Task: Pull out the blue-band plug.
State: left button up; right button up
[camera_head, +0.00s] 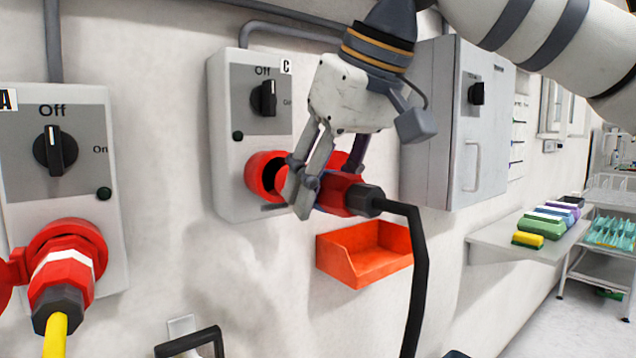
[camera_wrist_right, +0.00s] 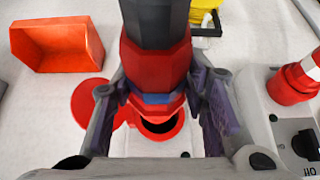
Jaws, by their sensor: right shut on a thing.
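The blue-band plug (camera_head: 340,194) is red with a black cable end, and a black cable hangs from it. In the right wrist view its blue band (camera_wrist_right: 157,98) shows between the fingers. My right gripper (camera_head: 322,188) is shut on the plug. The red socket (camera_head: 256,172) on box C (camera_head: 228,150) shows a dark open hole, and the plug is apart from it, just to its right. In the wrist view the socket's hole (camera_wrist_right: 160,127) also shows, partly hidden behind the plug. My left gripper is not in view.
An orange bin (camera_head: 365,262) is on the wall below the plug. A white-band plug (camera_head: 66,268) with a yellow cable sits in box A's socket at left. A grey cabinet (camera_head: 440,130) stands close to the right. A shelf (camera_head: 500,240) with coloured blocks is further right.

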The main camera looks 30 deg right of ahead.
aim_at(358, 184)
jog(key=shift+s+d, duration=0.15)
jog(key=shift+s, duration=1.15)
jog(key=shift+s+d, duration=0.1)
jog(key=shift+s, duration=1.15)
